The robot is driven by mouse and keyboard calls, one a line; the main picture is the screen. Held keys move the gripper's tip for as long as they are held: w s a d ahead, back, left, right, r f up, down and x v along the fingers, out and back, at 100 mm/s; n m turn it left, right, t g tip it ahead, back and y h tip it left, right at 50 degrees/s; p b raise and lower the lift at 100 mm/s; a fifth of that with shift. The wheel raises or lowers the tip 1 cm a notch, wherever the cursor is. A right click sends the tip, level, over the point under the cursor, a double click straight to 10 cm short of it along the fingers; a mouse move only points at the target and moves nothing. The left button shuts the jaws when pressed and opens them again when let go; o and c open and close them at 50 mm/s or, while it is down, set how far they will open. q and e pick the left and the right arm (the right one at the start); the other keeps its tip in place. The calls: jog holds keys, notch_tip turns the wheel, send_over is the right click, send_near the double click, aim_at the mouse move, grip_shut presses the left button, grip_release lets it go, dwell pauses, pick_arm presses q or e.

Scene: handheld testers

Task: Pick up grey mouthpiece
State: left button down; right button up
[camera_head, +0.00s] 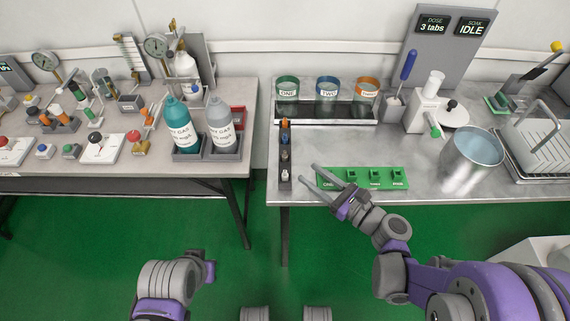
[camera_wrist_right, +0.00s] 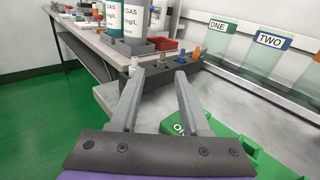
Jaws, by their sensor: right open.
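A narrow dark rack (camera_head: 285,165) stands at the left end of the steel bench and holds a row of small mouthpieces. The grey mouthpiece appears to be the one (camera_head: 285,156) between a bluish one and a white one at the near end. In the right wrist view it seems to stand (camera_wrist_right: 163,57) just beyond the fingertips, small and hard to make out. My right gripper (camera_head: 309,173) is open and empty, its fingers pointing left toward the rack, a short gap away; it also shows in the right wrist view (camera_wrist_right: 160,75).
A green labelled tray (camera_head: 363,187) lies beneath and beside my right gripper. Bins ONE (camera_head: 287,88), TWO (camera_head: 327,88) and a third (camera_head: 367,88) stand behind. A metal pot (camera_head: 472,160) is to the right. The bench middle is clear.

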aim_at(286, 154)
jog(key=shift+w+f+m+t, duration=0.1)
jog(key=shift+w+m+t, duration=0.2)
jog(key=shift+m, duration=0.1)
jog(key=x, duration=0.4)
jog(key=shift+w+a, duration=0.2)
jog(key=shift+a, duration=0.1)
jog(key=x, duration=0.5)
jog(key=shift+w+a+f, duration=0.1)
jog(key=shift+w+a, duration=0.2)
grip_shut()
